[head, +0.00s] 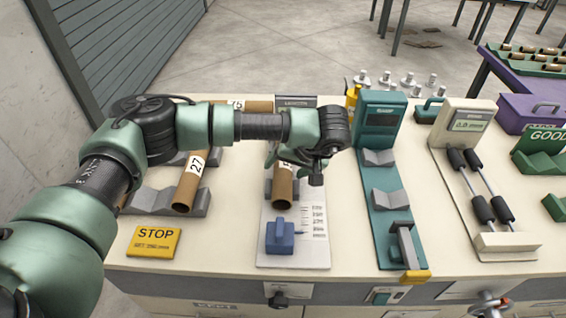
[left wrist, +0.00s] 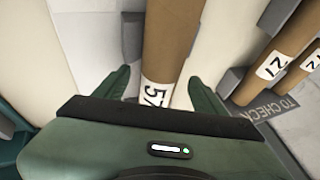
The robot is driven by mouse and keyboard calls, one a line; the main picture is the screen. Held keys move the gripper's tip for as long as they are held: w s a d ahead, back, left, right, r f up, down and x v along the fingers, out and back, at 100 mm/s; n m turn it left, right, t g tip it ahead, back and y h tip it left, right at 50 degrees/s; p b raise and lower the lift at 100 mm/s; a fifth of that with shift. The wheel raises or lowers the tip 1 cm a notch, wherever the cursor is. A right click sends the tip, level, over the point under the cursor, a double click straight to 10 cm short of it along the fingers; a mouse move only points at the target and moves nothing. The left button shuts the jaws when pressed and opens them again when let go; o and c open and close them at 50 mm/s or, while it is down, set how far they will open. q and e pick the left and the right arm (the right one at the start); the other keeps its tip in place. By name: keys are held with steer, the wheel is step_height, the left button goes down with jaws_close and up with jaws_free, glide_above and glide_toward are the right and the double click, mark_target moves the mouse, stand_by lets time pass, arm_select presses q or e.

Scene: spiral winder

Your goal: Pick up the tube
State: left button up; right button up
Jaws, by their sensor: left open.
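A brown cardboard tube (head: 282,186) with a white label lies on a grey V-shaped rest in the middle of the bench, partly hidden by my left arm. In the left wrist view this tube (left wrist: 172,38) runs between the open fingers, and its label seems to read 57. My left gripper (head: 318,172) is open above the bench, near the tube. In the left wrist view one finger shows on each side of the tube, with no clear contact. My right gripper is not in view.
Another tube (head: 190,182), labelled 27, lies on a grey rest at left. A yellow STOP sign (head: 154,242) and a blue block (head: 280,237) are near the front edge. A teal gauge stand (head: 381,125) and a beige roller device (head: 465,125) stand at right.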

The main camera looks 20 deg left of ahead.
arm_select(q)
steer(key=shift+a+f, duration=0.15)
steer(key=shift+f, duration=0.15)
steer(key=c, duration=1.5)
steer(key=shift+r, duration=0.1)
